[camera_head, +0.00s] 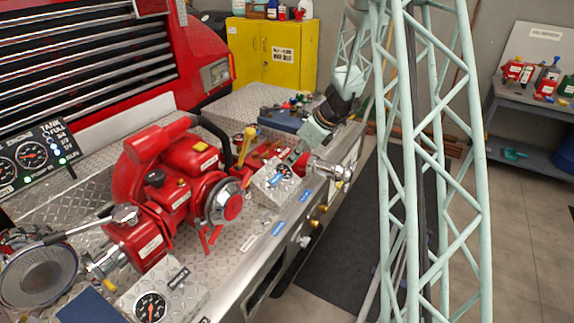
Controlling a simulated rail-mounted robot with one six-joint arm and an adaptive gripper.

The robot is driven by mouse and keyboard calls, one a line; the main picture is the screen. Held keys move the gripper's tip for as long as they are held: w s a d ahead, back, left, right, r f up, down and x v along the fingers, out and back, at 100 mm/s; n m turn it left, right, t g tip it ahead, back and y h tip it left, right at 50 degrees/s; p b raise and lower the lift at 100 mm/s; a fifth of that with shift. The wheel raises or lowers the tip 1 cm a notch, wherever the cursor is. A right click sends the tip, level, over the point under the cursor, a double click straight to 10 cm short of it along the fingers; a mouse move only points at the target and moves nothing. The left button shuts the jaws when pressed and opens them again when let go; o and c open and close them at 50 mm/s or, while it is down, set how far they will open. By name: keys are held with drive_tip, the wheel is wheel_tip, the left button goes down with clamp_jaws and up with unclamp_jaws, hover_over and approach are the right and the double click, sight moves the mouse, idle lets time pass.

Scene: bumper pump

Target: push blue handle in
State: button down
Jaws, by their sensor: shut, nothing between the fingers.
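My gripper (301,161) is at the end of the arm that reaches in from the upper right. Small blue tags show on the bumper's front side, one near the box (305,196) and one lower left (278,228). The gripper and wrist may hide part of this area. I cannot tell whether the fingertips touch anything.
A red pump (180,178) stands on the tread-plate bumper left of my gripper. A yellow lever (246,143) rises beside it. A chrome outlet (328,170) juts out to the right. A yellow cabinet (272,52) stands behind. The dark floor mat (345,240) is clear.

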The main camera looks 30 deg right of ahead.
drive_tip(key=shift+v, duration=1.35)
drive_tip(key=s+a+r+n+g+b, duration=0.1)
drive_tip(key=s+a+r+n+b, duration=0.2)
drive_tip(key=s+a+r+n, duration=1.5)
drive_tip(key=s+a+r+n+h+b, duration=0.1)
drive_tip(key=s+n, duration=0.3)
drive_tip(key=s, duration=0.7)
drive_tip(key=s+a+r+n+h+b, duration=0.1)
drive_tip(key=s+a+r+n, duration=0.2)
drive_tip(key=s, duration=0.8)
drive_tip(key=s+a+r+n+h, duration=0.1)
drive_tip(key=s+n, duration=0.3)
drive_tip(key=s, duration=0.7)
drive_tip(key=shift+a+r+n+b, duration=0.4)
drive_tip(key=shift+a+r, duration=0.4)
